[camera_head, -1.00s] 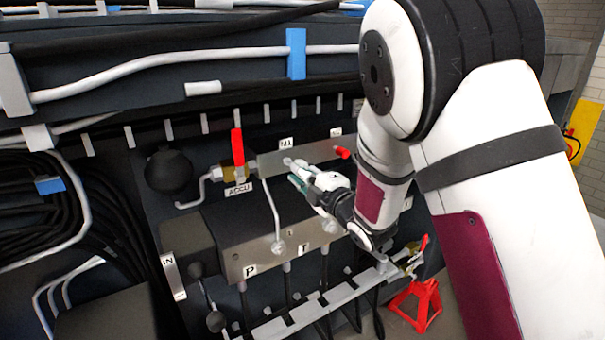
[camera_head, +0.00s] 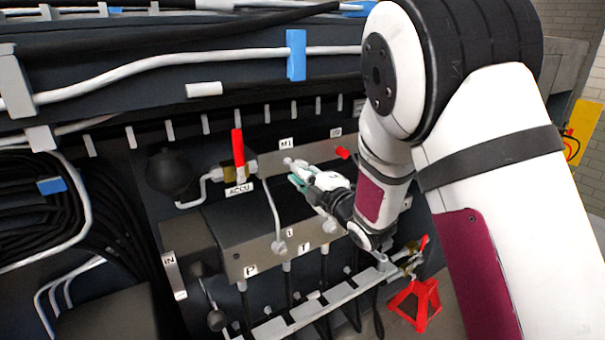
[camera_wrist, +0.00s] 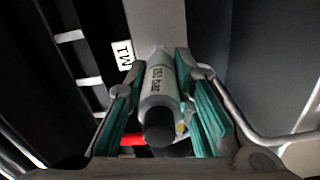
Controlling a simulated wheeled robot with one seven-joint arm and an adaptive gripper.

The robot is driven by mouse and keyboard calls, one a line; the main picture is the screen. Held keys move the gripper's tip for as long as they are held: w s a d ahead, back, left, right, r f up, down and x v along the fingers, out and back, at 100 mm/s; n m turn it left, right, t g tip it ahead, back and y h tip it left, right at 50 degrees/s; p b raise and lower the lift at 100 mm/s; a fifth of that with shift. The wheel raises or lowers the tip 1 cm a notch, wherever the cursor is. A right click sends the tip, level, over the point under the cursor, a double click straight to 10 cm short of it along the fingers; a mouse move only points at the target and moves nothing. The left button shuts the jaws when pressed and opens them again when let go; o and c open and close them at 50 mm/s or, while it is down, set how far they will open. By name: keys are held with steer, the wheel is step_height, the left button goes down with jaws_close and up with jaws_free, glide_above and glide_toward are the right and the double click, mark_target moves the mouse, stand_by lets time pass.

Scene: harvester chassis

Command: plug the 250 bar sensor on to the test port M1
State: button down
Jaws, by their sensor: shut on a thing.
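The pale cylindrical sensor (camera_wrist: 160,88) lies between the green finger pads of my gripper (camera_wrist: 158,78) in the wrist view, with its dark rounded end toward the camera. Its printing ends in "bar"; the number is hard to read. Its far end points at the grey metal block beside the M1 label (camera_wrist: 123,55). In the head view the M1 label (camera_head: 286,143) is on the upper block (camera_head: 268,161), and my gripper (camera_head: 299,176) is just below and right of it. The port's mouth is hidden, so I cannot tell whether the sensor touches or sits on it.
A red-handled valve (camera_head: 238,148) marked ACCU stands left of the block. A red piece (camera_head: 343,153) is to its right. A larger valve block (camera_head: 245,262) lies below, with pipes and hoses. A red stand (camera_head: 416,303) is at lower right.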

steer(key=shift+b+x, duration=0.5)
steer(key=shift+x, duration=0.8)
steer(key=c, duration=1.3)
jaws_free()
steer(key=shift+d, duration=0.1)
steer(key=v, duration=1.2)
steer(key=s+d+r+m+g+h+b, duration=0.1)
steer(key=s+d+r+m+h, duration=0.1)
steer(key=d+m+h, duration=0.35)
steer(key=s+d+r+m+g+h, duration=0.1)
steer(key=s+d+r+m+h, duration=0.15)
steer(key=d+m, duration=0.5)
steer(key=s+d+m+g+h+b, duration=0.1)
steer(key=s+m+g, duration=0.6)
steer(key=s, duration=1.6)
steer(key=d+m+h, duration=0.1)
steer(key=d+m, duration=0.1)
steer(key=m, duration=0.1)
steer(key=shift+s+d+f, duration=0.15)
steer(key=shift+d+f, duration=0.05)
steer(key=shift+f, duration=0.05)
